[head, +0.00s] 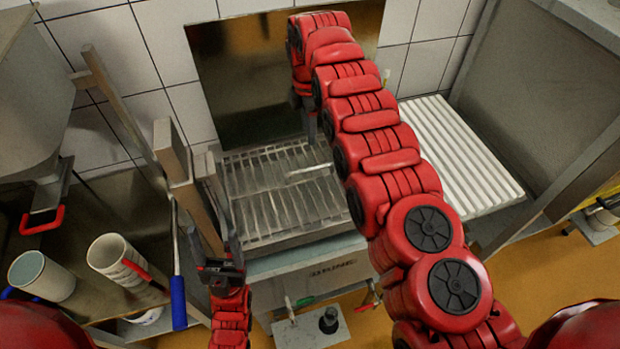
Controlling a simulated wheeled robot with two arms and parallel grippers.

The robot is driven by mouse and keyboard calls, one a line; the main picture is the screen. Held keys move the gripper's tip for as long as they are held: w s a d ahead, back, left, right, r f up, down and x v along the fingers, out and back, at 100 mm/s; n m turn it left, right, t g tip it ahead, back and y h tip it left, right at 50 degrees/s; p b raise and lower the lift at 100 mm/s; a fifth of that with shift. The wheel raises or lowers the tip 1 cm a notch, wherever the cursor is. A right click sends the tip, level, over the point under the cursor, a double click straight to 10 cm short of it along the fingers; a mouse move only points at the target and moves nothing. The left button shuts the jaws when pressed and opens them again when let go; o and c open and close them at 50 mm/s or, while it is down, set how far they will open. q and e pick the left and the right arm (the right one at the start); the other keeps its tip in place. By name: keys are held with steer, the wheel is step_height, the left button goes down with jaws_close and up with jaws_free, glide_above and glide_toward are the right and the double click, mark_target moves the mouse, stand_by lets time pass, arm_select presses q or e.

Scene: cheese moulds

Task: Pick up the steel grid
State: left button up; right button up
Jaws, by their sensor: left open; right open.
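The steel grid (268,200) lies in the middle of the head view, a wire rack of thin bars on top of a grey basin with "BRINE" lettering (333,268). My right gripper (310,125) points down above the far right edge of the grid. It is open; its fingers are small and partly hidden by my own arm, which also covers the grid's right side. My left gripper (214,232) is at the grid's near left side, pointing away from me, and is open. I cannot tell whether either gripper touches the grid.
A white ribbed board (455,155) lies right of the basin. White cups (118,262) and a blue-handled tool (178,300) are at the left. Upright grey posts (180,165) stand close to my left gripper. A dark panel (240,85) is behind the basin.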

steer(key=b, duration=0.9)
glide_toward(310, 169)
steer(key=f, duration=0.5)
steer(key=shift+w+a+f, duration=0.15)
steer(key=shift+w+f, duration=0.05)
steer(key=shift+w, duration=0.15)
steer(key=shift+f, duration=0.15)
steer(key=shift+w+f+p, duration=0.1)
steer(key=shift+p, duration=0.2)
steer(key=shift+f+p, duration=0.2)
steer(key=shift+p, duration=0.1)
steer(key=f+p, duration=0.1)
steer(key=f, duration=0.3)
steer(key=shift+s+f+p, duration=0.2)
steer(key=shift+p, duration=0.15)
jaws_close()
